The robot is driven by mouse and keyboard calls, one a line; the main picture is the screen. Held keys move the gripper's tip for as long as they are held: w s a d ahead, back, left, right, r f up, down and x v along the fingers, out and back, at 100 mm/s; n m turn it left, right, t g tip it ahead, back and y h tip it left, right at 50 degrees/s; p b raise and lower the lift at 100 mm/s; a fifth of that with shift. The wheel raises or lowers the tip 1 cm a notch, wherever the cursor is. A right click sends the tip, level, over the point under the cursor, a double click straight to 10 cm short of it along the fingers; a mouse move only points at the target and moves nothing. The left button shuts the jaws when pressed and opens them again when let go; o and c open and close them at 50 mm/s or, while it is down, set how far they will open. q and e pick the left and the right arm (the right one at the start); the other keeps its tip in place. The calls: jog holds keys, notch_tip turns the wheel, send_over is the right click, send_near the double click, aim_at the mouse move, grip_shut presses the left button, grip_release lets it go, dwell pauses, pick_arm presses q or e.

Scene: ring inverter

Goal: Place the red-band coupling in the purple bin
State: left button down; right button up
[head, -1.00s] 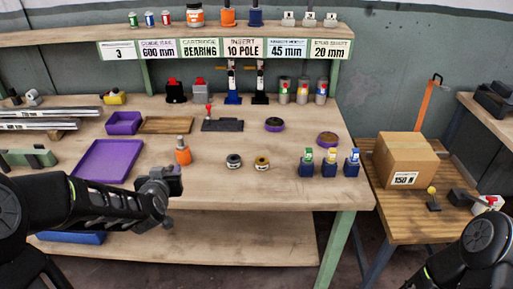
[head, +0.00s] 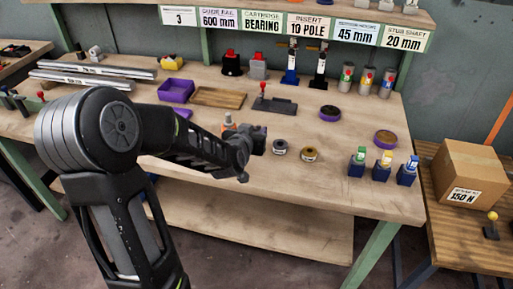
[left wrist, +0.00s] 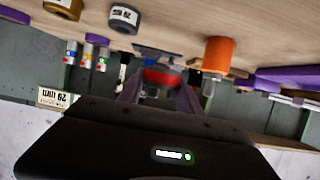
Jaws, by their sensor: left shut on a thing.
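My left gripper (head: 262,138) is over the front of the bench, just right of the orange bottle. In the left wrist view, its fingers (left wrist: 158,98) are closed on a dark grey piece with a red band, the red-band coupling (left wrist: 163,77). In the head view the coupling is too small and dark to make out. The small purple bin (head: 176,84) stands open on the bench, behind and left of the gripper. A larger purple tray (head: 183,113) is mostly hidden behind my left arm. My right gripper is out of view.
The orange bottle (head: 228,121) stands close to the gripper. Two rings, grey (head: 280,149) and brass (head: 309,155), lie to its right. A wooden board (head: 218,97) and a dark fixture with a red knob (head: 273,104) lie behind.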

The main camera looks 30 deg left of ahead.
pick_arm(q)
jog(key=shift+f, duration=1.8)
jog(key=shift+f, duration=2.05)
jog(key=shift+f, duration=0.2)
jog(key=c, duration=0.8)
grip_release()
jog(key=shift+r, duration=0.1)
